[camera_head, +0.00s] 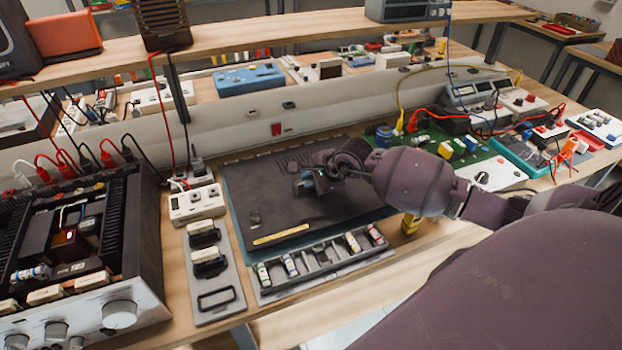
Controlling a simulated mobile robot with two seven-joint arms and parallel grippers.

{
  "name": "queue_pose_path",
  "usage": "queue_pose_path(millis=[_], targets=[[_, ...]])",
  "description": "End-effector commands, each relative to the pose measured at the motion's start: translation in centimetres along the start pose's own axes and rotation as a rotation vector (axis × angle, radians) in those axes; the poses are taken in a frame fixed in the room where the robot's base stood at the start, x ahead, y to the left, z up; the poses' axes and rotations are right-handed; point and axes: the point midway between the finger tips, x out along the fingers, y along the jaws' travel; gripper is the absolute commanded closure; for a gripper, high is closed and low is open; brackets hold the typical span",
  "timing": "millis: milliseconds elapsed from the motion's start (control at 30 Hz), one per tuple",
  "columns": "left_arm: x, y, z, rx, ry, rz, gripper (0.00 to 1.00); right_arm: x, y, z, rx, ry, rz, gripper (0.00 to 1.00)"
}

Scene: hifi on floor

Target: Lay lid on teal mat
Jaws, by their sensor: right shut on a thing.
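My left gripper is out of view.
An opened amplifier (75,250) stands at the left. A grey holder (214,275) and a compartment tray (323,259) with small cylinders lie along the mat's near side. A green circuit board (450,147) and cabled instruments are at the right. A shelf (270,35) crosses above.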

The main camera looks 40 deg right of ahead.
Motion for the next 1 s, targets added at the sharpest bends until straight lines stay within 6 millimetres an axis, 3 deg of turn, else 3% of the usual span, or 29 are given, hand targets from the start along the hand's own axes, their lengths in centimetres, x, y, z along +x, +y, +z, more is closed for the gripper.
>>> queue_pose_path(millis=[33,67,233,633,1000], targets=[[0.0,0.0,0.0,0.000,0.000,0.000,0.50,-0.1,-0.2,0.1,-0.001,-0.001,-0.004,1.00],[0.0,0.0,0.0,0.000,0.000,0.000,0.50,-0.1,-0.2,0.1,-0.001,-0.001,-0.004,0.84],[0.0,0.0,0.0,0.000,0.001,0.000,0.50,-0.1,-0.1,0.1,-0.001,-0.001,-0.003,0.58],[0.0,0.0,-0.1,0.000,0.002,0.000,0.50,-0.7,0.0,-0.1,0.000,0.001,0.001,0.57],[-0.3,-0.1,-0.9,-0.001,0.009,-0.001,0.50,-7.0,-0.1,-0.1,-0.003,0.002,-0.001,0.57]])
